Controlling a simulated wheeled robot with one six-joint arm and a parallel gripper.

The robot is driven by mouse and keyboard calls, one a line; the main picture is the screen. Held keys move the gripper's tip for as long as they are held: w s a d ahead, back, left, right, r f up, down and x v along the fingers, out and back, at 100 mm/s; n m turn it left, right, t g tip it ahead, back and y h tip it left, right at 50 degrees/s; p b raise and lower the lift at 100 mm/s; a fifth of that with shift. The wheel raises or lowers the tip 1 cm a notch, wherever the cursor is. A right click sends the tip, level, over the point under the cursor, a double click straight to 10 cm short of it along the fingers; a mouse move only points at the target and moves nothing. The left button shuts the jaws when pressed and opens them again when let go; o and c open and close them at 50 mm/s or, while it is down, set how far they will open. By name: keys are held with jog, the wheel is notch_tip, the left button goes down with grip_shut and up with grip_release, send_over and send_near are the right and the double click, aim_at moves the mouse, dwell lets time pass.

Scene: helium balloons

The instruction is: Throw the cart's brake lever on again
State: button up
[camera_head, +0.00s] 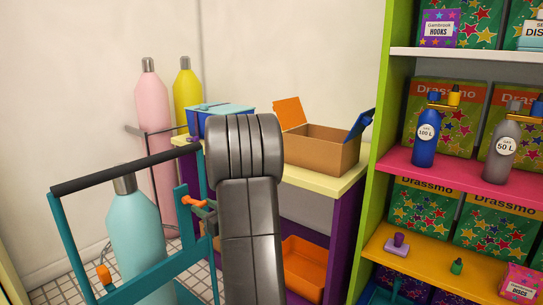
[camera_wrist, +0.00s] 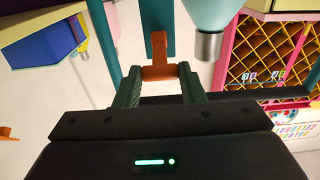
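The cart has a teal frame (camera_head: 189,258) with a black push handle (camera_head: 125,172). An orange lever (camera_head: 193,203), which looks like the brake lever, sits on its right post, beside my arm. The wrist view shows the lever's orange stem (camera_wrist: 158,46) against a teal post, with a wider orange crosspiece at its near end. My gripper (camera_wrist: 159,74) has its two green fingers on either side of that crosspiece, with no gap showing. It appears shut on it. In the head view my arm hides most of the gripper.
A teal gas cylinder (camera_head: 137,235) stands in the cart, and another orange part (camera_head: 103,273) is on its left post. Pink (camera_head: 152,130) and yellow (camera_head: 187,90) cylinders stand behind. A table with an open cardboard box (camera_head: 320,150) and stocked shelves (camera_head: 450,160) are to the right.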

aim_at(200, 202)
jog(key=shift+c, duration=1.2)
jog(key=shift+w+a+r+p, duration=0.1)
jog(key=shift+r+p, duration=0.2)
jog(key=shift+r, duration=0.2)
jog(key=shift+w+a+r+p, duration=0.1)
jog(key=shift+r+p, duration=0.15)
jog(key=shift+r, duration=0.35)
jog(key=shift+w+a+r+p, duration=0.15)
jog(key=shift+a+r+p, duration=0.1)
jog(key=shift+r, duration=0.15)
jog(key=shift+w+a+r+p, duration=0.1)
jog(key=shift+r+p, duration=0.15)
jog(key=shift+r, duration=0.2)
jog(key=shift+w+a+r+p, duration=0.2)
jog(key=shift+a+r+p, duration=0.15)
jog(key=shift+r, duration=0.15)
jog(key=shift+w+a+r, duration=0.1)
jog(key=shift+w+r, duration=0.05)
